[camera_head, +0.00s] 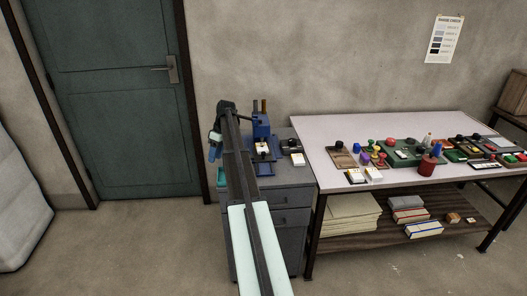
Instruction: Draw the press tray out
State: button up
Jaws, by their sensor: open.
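A blue press (261,125) stands on top of a grey drawer cabinet (291,197), left of the long table.
The table (400,126) holds several stamps, pads and a red pot (427,165). Its lower shelf has paper stacks (347,218). A green door (119,85) is behind, left.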

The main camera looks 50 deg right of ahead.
aim_at(264, 153)
jog(key=s+d+r+m+g+h, duration=0.1)
jog(key=s+d+r+m+h, duration=0.1)
jog(key=s+d+r, duration=0.55)
jog(key=s+d+r+m+h, duration=0.2)
jog(key=s+d+r, duration=0.2)
jog(key=d, duration=0.6)
notch_tip(264, 153, down, 14)
jog(key=shift+d+r, duration=0.1)
jog(key=shift+r, duration=0.15)
grip_shut()
jog(key=shift+s, duration=0.1)
